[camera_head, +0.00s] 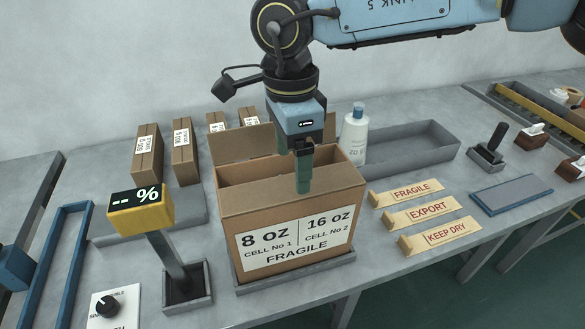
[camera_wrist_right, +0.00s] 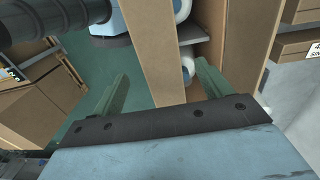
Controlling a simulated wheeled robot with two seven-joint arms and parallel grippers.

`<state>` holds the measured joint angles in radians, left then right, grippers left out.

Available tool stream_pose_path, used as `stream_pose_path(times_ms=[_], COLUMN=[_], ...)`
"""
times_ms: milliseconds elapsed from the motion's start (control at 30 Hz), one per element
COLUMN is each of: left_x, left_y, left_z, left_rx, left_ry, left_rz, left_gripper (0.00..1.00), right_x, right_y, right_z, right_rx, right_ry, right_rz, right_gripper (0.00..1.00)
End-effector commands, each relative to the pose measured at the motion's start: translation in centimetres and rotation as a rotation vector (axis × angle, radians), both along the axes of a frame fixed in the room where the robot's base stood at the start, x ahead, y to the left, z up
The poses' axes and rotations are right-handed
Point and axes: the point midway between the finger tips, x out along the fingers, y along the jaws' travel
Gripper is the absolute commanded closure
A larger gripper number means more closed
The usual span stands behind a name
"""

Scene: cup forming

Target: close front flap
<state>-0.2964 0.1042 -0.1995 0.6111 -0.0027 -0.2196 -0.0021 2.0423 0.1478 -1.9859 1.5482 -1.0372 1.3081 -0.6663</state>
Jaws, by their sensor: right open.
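The labelled carton (camera_head: 300,240) stands on a grey tray (camera_head: 290,283). Its front flap (camera_head: 335,184) is a brown panel along the near top edge, above the white label. It does not cover the opening, and its exact tilt is hard to judge. The back flap (camera_head: 240,143) stands raised. My right gripper (camera_head: 303,186) points down at the front flap, open, with one green finger showing in front of the panel. In the right wrist view, the fingers of the right gripper (camera_wrist_right: 163,88) appear on either side of a cardboard panel (camera_wrist_right: 155,45). My left gripper is out of view.
A white bottle (camera_head: 354,135) and a grey bin (camera_head: 415,145) stand right of the carton. A yellow percent display (camera_head: 140,208) stands at left. Small cartons (camera_head: 147,152) stand behind it.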

Motion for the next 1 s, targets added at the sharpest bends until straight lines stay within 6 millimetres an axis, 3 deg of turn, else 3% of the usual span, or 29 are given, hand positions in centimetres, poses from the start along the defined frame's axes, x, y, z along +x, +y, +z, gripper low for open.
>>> stream_pose_path(times_ms=[200, 400, 600, 1000], left_x=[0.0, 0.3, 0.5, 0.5], left_y=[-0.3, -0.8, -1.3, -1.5], left_z=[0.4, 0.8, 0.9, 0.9], left_rx=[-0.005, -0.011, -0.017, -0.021], left_ry=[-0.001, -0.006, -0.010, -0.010], left_rz=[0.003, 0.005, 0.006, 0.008], left_gripper=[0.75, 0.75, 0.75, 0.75], right_x=[0.3, 0.4, 0.4, 0.4], right_y=[0.1, 0.2, 0.1, 0.2], right_z=[5.3, 8.6, 9.9, 10.0], right_rx=[0.003, 0.002, 0.001, 0.001], right_ry=[-0.001, -0.001, 0.001, 0.000], right_rz=[-0.002, -0.002, -0.001, 0.000], right_gripper=[0.22, 0.22, 0.22, 0.22])
